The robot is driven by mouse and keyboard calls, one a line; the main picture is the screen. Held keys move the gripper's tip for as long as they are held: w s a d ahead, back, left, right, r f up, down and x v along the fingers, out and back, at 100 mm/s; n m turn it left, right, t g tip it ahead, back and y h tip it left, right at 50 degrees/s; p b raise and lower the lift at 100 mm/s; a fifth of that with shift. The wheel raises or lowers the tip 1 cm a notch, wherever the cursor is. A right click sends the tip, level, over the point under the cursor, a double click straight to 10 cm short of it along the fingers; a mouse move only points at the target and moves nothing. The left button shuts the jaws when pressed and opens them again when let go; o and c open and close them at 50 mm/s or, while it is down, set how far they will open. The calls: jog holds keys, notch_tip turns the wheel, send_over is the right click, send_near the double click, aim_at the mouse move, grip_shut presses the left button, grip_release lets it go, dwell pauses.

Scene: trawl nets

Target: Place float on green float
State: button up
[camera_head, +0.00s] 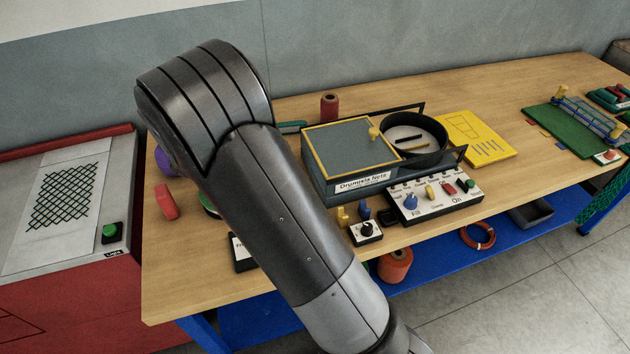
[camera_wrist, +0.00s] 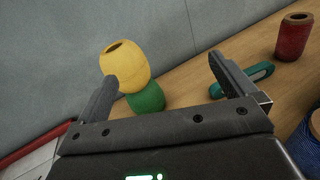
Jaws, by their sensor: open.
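A yellow barrel-shaped float (camera_wrist: 126,60) with a dark hole in its top shows in the wrist view. It sits on top of the green float (camera_wrist: 148,98), seemingly touching it and roughly in line with it. The green float stands on the wooden table. My gripper (camera_wrist: 162,68) is open, with nothing between its fingers. Its left finger overlaps the lower left of the yellow float in the picture; I cannot tell if they touch. Its right finger is well clear. In the head view my arm hides the gripper and this stack.
A red spool (camera_wrist: 293,37) and a teal tool (camera_wrist: 256,76) lie to the right.

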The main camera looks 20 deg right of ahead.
jog(key=s+d+r+m+g+h, duration=0.5)
jog(key=s+d+m, duration=0.35)
jog(key=d, duration=0.45)
jog(key=s+d+r+m+g+y, duration=0.1)
jog(key=s+d+m+g, duration=0.25)
jog(key=s+m, duration=0.2)
jog(key=s+d+r+m+g+y, duration=0.1)
jog(key=s+d+r+m+g, duration=0.1)
jog(key=s+d+m, duration=0.4)
jog(key=s+a+m+y, duration=0.4)
jog(key=s+m, duration=0.1)
jog(key=s, duration=0.6)
jog(key=s+a+m+y, duration=0.4)
jog(key=s+m+y, duration=0.1)
jog(key=s, duration=0.7)
jog(key=shift+m, duration=0.3)
